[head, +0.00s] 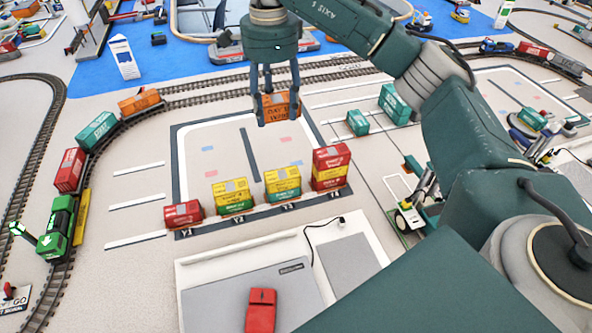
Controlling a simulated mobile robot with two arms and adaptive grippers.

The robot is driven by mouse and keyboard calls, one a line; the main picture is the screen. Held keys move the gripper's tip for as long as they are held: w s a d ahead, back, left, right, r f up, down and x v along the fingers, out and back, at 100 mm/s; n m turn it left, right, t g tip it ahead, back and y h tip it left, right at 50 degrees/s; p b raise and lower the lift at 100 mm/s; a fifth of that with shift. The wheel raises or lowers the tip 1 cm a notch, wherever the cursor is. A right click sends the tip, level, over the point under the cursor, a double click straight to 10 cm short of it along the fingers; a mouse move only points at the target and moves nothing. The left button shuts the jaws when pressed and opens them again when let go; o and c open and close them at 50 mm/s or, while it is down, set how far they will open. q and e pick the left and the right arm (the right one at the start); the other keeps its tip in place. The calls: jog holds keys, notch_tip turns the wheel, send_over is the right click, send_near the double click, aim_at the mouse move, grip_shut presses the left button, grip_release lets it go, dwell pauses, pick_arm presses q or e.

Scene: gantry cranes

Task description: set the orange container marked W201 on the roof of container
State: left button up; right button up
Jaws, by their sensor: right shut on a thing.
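My right gripper (279,98) points down from above and is shut on an orange container (280,113), held over the far part of the framed yard. Its marking is partly hidden and too small to read surely. Below, along the yard's near edge, a single red container (183,214) stands at Y1. A yellow container (232,188) sits on a green one at Y2, and another yellow container (283,179) sits on a green one at Y3. A taller stack with a red container (330,157) on top stands at the right end. My left gripper is not in view.
A train with a green locomotive (55,228) and wagons with red, teal and orange containers curves along the left track. Two teal containers (358,122) (394,103) stand right of the yard. A red vehicle (261,311) is on the near grey panel. The yard's middle is clear.

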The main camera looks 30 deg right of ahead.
notch_tip(320, 180, down, 8)
jog(key=p, duration=0.3)
send_over(280, 178)
notch_tip(280, 178, down, 8)
jog(key=shift+r, duration=0.1)
notch_tip(280, 178, down, 4)
jog(key=shift+r, duration=0.25)
jog(key=shift+f, duration=0.25)
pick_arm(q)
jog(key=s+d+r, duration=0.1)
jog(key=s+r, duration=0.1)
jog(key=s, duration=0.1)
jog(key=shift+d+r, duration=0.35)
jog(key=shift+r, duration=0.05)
